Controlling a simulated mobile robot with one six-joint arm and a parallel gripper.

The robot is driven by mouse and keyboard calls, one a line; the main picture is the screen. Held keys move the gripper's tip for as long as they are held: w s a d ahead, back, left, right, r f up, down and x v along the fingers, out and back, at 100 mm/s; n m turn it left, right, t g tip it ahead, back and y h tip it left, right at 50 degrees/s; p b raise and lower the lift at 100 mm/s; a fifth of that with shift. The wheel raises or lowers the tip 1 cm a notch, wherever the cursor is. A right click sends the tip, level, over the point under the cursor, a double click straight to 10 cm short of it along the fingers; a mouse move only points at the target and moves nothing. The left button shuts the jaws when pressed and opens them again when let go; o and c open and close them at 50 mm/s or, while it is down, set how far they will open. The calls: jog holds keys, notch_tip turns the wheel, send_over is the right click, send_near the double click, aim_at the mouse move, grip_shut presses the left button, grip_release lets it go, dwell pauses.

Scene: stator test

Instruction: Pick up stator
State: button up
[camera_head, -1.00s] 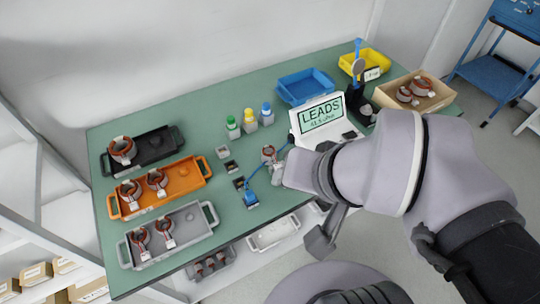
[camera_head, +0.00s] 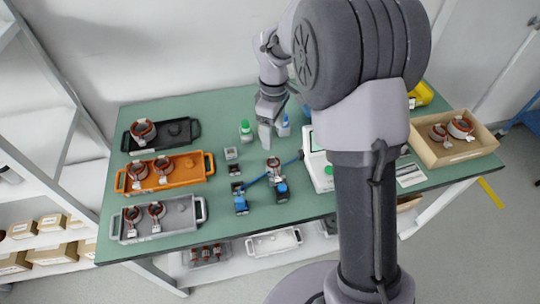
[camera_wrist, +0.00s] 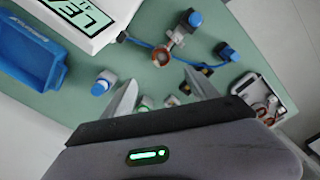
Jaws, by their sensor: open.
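A copper-coloured stator (camera_head: 274,164) stands on the green table beside the white tester (camera_head: 318,165). It also shows near the top middle of the wrist view (camera_wrist: 161,56). Other stators sit in pairs in the orange tray (camera_head: 196,177) and the grey tray (camera_head: 187,222). One sits in the black tray (camera_head: 172,143). Two lie in the cardboard box (camera_head: 433,150) at the right. My gripper (camera_head: 266,146) points down over the table, behind the test stator. In the wrist view my gripper (camera_wrist: 160,77) is open, fingers apart, with no stator between them.
Blue clips (camera_head: 241,205) and cables lie near the test stator. My arm hides part of the table's right side.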

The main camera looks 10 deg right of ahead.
jog(key=b, duration=0.3)
send_over(273, 161)
jog(key=f, duration=0.5)
jog(key=s+f, duration=0.1)
jog(key=f, duration=0.2)
jog(key=shift+a+f, duration=0.15)
jog(key=shift+a, duration=0.05)
jog(key=f+b, duration=0.1)
jog(key=f, duration=0.1)
jog(key=f+b, duration=0.2)
jog(key=f, duration=0.1)
jog(key=shift+s+d+f, duration=0.1)
jog(key=shift+s+f, duration=0.1)
jog(key=shift+f, duration=0.05)
jog(key=shift+r, duration=0.15)
jog(key=shift+c, duration=0.7)
grip_shut()
